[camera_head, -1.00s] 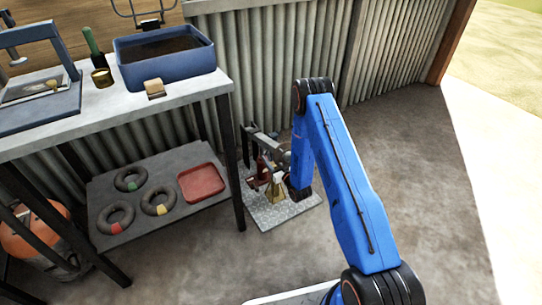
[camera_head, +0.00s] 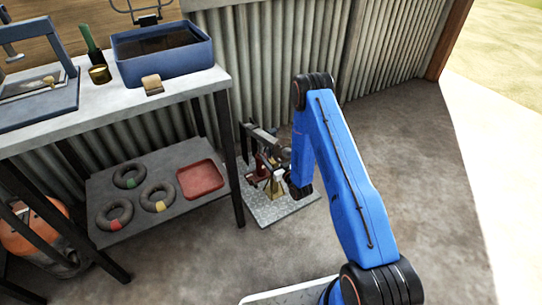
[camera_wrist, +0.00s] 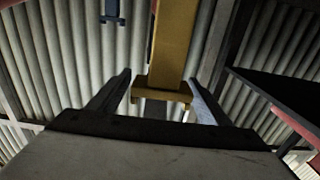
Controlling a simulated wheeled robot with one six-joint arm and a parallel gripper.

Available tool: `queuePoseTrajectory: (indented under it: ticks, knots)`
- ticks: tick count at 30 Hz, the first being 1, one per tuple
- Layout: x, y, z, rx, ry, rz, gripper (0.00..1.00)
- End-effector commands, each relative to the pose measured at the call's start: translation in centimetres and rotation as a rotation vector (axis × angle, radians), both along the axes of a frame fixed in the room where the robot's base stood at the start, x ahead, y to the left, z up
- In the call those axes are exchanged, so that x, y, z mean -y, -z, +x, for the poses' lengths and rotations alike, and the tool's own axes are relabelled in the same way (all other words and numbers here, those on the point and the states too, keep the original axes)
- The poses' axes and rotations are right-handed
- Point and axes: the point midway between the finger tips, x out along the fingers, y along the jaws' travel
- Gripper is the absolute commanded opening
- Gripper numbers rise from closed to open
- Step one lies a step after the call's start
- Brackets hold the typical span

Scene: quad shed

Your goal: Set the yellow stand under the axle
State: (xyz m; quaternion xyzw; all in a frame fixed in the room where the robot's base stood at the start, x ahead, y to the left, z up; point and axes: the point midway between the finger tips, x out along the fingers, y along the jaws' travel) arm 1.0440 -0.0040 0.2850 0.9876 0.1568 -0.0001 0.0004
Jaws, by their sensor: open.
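The yellow stand (camera_head: 274,188) stands on a grey metal plate on the floor, partly hidden behind my arm. In the wrist view the yellow stand (camera_wrist: 174,48) rises as a column with a wider crosspiece low down, between the two finger lines. My gripper (camera_wrist: 158,76) is open, its fingers on either side of the stand's lower part. I cannot tell whether they touch it. In the head view my wrist covers the fingers. Dark and grey bars and a red part crowd around the stand; I cannot tell which is the axle.
The workbench (camera_head: 178,95) stands at left, with a leg (camera_head: 229,160) near the plate (camera_head: 282,208). Its lower shelf holds several dark rings and a red tray (camera_head: 200,180). The corrugated wall (camera_head: 270,60) is close behind. The floor (camera_head: 430,170) at right is clear.

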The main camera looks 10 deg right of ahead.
Motion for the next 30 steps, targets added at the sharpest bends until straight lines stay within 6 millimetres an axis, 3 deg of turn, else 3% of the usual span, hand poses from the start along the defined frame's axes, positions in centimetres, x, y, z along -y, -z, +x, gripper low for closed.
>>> queuePoseTrajectory:
  ticks: [15,21,30]
  knots:
    - [2.9,0.1,-8.7,-0.003,0.001,0.001,0.72]
    - [3.3,0.0,-10.0,0.000,0.001,0.001,0.72]
    - [3.3,0.0,-10.2,0.000,0.001,0.001,0.72]
